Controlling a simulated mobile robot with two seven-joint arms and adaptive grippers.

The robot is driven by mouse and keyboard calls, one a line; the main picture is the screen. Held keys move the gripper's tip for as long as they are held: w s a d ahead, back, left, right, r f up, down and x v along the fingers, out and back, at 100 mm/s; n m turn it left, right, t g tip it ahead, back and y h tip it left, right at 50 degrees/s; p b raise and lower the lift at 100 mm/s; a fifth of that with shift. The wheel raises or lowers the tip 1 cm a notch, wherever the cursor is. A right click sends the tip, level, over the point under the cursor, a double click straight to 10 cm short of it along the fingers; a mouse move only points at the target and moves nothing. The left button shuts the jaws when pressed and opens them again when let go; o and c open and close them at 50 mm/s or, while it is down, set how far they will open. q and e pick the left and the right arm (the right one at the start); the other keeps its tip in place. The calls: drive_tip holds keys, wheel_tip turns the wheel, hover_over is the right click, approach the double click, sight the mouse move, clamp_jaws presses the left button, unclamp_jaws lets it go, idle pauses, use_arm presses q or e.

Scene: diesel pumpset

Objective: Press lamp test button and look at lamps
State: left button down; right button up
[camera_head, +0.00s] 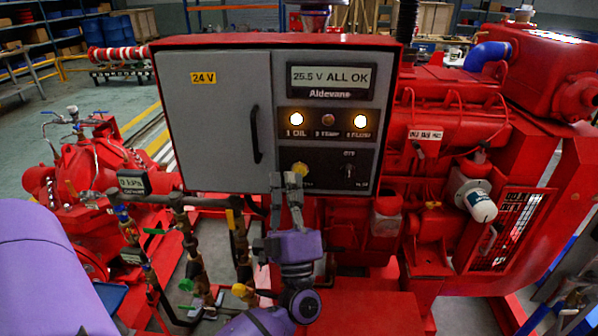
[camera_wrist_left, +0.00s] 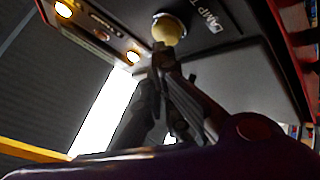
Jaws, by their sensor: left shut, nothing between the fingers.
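The control panel (camera_head: 328,146) carries three lamps in a row. The left lamp (camera_head: 296,119) and the right lamp (camera_head: 360,120) glow bright; the middle lamp (camera_head: 328,119) is dark. Below the left lamp is the yellowish lamp test button (camera_head: 300,169), partly covered by my fingers. My left gripper (camera_head: 292,178) is shut and empty, its tips at the button's lower edge. In the left wrist view the button (camera_wrist_left: 169,28) shows just beyond the fingertips (camera_wrist_left: 162,58); I cannot tell whether they touch. My right gripper is not in view.
Above the lamps a display (camera_head: 330,77) reads "25.5 V ALL OK". A grey cabinet door (camera_head: 215,130) with a black handle (camera_head: 256,134) is left of the panel. Valves and pipes (camera_head: 190,240) stand below left, and the red engine (camera_head: 450,120) is at right.

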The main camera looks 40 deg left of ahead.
use_arm(q)
drive_tip(key=shift+s+d, duration=0.15)
drive_tip(key=shift+s, duration=0.1)
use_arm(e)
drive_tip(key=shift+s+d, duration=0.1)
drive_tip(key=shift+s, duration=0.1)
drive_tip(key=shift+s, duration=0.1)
use_arm(q)
drive_tip(key=s+d, duration=0.1)
drive_tip(key=s, duration=0.1)
drive_tip(key=s+d+p, duration=0.1)
drive_tip(key=s, duration=0.1)
drive_tip(key=shift+s+d, duration=0.1)
drive_tip(key=shift+d, duration=0.2)
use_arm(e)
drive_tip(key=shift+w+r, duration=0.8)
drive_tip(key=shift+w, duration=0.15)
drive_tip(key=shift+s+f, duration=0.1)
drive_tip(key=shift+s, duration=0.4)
